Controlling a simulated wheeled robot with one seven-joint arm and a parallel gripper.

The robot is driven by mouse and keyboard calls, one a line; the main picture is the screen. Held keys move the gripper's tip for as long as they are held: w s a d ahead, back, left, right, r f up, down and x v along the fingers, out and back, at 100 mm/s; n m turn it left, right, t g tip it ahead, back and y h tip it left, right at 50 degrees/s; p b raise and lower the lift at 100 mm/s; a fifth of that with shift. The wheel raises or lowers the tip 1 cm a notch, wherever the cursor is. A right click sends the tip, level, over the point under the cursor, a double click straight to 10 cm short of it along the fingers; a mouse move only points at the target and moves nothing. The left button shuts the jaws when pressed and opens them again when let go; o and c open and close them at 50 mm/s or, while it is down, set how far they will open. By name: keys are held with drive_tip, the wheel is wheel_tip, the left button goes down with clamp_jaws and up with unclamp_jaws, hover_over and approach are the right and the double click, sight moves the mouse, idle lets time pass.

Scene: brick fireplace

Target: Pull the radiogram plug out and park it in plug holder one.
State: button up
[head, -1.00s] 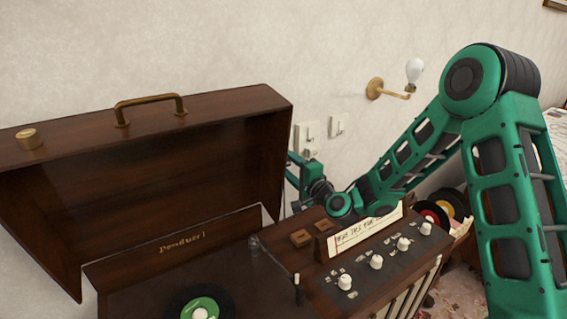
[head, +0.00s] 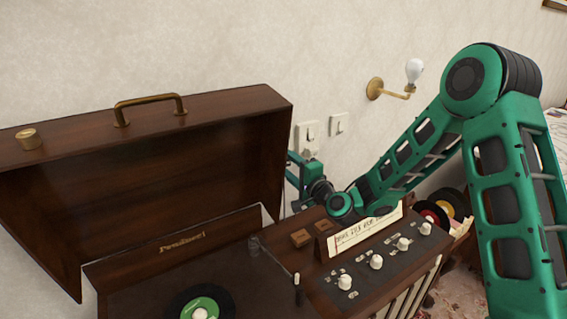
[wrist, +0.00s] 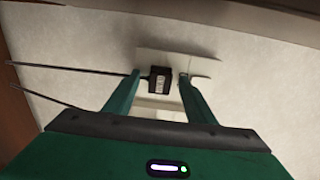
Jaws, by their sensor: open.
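In the wrist view a small dark plug (wrist: 159,80) with a pale label sits at a white wall plate (wrist: 158,104). A thin dark cord runs left from the plug. My gripper (wrist: 158,82) is open, with one finger on each side of the plug; contact cannot be told. In the head view my gripper (head: 297,165) is at the wall just below the left switch plate (head: 306,135), and the plug is hard to make out there. Two small wooden blocks (head: 301,238) (head: 323,226) on the radiogram look like the plug holders; I cannot read which is one.
The radiogram (head: 230,275) stands below with its lid (head: 180,155) raised left of my arm. A card (head: 365,232) stands behind its knobs (head: 376,262). A second plate (head: 339,124) and a brass lamp (head: 375,88) are on the wall to the right.

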clamp_jaws()
drive_tip(key=shift+v, duration=2.95)
